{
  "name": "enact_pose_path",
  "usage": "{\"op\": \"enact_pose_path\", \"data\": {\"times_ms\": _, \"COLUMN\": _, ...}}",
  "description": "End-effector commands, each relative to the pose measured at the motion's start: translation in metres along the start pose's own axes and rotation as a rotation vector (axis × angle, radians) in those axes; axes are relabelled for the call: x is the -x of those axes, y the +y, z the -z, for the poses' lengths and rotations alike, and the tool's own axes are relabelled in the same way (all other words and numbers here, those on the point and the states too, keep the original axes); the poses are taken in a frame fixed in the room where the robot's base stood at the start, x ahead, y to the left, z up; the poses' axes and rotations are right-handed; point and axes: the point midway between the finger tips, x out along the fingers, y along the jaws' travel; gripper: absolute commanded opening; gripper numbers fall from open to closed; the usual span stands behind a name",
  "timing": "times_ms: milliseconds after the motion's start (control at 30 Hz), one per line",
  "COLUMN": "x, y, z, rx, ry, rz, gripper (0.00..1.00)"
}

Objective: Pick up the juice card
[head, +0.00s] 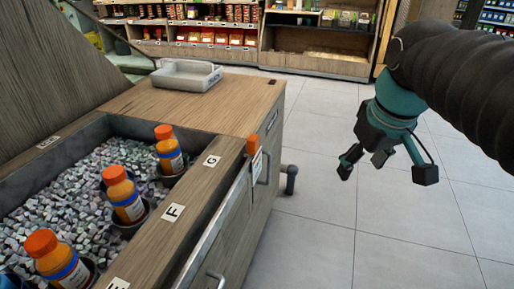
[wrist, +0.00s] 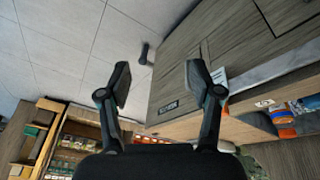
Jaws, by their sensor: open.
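A small white card with an orange top, which looks like the juice card (head: 256,163), stands upright at the front edge of the counter in the head view, near the label G. A white card-like piece (wrist: 218,76) shows beside the right finger in the wrist view; I cannot tell for sure that it is the same card. My gripper (head: 386,168) is open and empty over the floor, to the right of the counter and apart from the card. Both fingers spread wide in the wrist view (wrist: 158,82).
The wooden counter (head: 205,107) has an ice bin (head: 82,175) with orange-capped juice bottles (head: 124,195). A grey tray (head: 185,76) sits at its back. A metal rail (head: 215,222) and a dark pipe stub (head: 290,180) jut from the front. Tiled floor on the right is clear; shelves stand behind.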

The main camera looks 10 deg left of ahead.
Motion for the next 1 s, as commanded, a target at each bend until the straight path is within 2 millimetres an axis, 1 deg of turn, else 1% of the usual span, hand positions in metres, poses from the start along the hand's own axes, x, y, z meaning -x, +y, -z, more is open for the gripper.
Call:
{"op": "enact_pose_path", "data": {"times_ms": 33, "x": 0.007, "y": -0.004, "z": 0.025, "rx": 0.072, "ry": -0.020, "rz": 0.018, "gripper": 0.65}}
{"op": "enact_pose_path", "data": {"times_ms": 67, "x": 0.011, "y": -0.008, "z": 0.038, "rx": 0.115, "ry": -0.032, "rz": 0.028, "gripper": 0.65}}
{"op": "enact_pose_path", "data": {"times_ms": 100, "x": 0.015, "y": -0.012, "z": 0.054, "rx": 0.171, "ry": -0.047, "rz": 0.041, "gripper": 0.65}}
{"op": "enact_pose_path", "data": {"times_ms": 167, "x": 0.020, "y": -0.021, "z": 0.078, "rx": 0.257, "ry": -0.069, "rz": 0.061, "gripper": 0.65}}
{"op": "enact_pose_path", "data": {"times_ms": 200, "x": 0.023, "y": -0.028, "z": 0.094, "rx": 0.314, "ry": -0.084, "rz": 0.075, "gripper": 0.65}}
{"op": "enact_pose_path", "data": {"times_ms": 267, "x": 0.026, "y": -0.039, "z": 0.117, "rx": 0.400, "ry": -0.104, "rz": 0.095, "gripper": 0.65}}
{"op": "enact_pose_path", "data": {"times_ms": 300, "x": 0.028, "y": -0.048, "z": 0.132, "rx": 0.457, "ry": -0.118, "rz": 0.109, "gripper": 0.65}}
{"op": "enact_pose_path", "data": {"times_ms": 400, "x": 0.030, "y": -0.071, "z": 0.165, "rx": 0.597, "ry": -0.150, "rz": 0.144, "gripper": 0.65}}
{"op": "enact_pose_path", "data": {"times_ms": 500, "x": 0.030, "y": -0.094, "z": 0.191, "rx": 0.719, "ry": -0.177, "rz": 0.174, "gripper": 0.65}}
{"op": "enact_pose_path", "data": {"times_ms": 600, "x": 0.030, "y": -0.114, "z": 0.209, "rx": 0.813, "ry": -0.198, "rz": 0.198, "gripper": 0.65}}
{"op": "enact_pose_path", "data": {"times_ms": 733, "x": 0.029, "y": -0.130, "z": 0.222, "rx": 0.891, "ry": -0.214, "rz": 0.218, "gripper": 0.65}}
{"op": "enact_pose_path", "data": {"times_ms": 867, "x": 0.023, "y": -0.137, "z": 0.224, "rx": 0.922, "ry": -0.221, "rz": 0.226, "gripper": 0.65}}
{"op": "enact_pose_path", "data": {"times_ms": 1000, "x": 0.003, "y": -0.139, "z": 0.218, "rx": 0.924, "ry": -0.224, "rz": 0.228, "gripper": 0.65}}
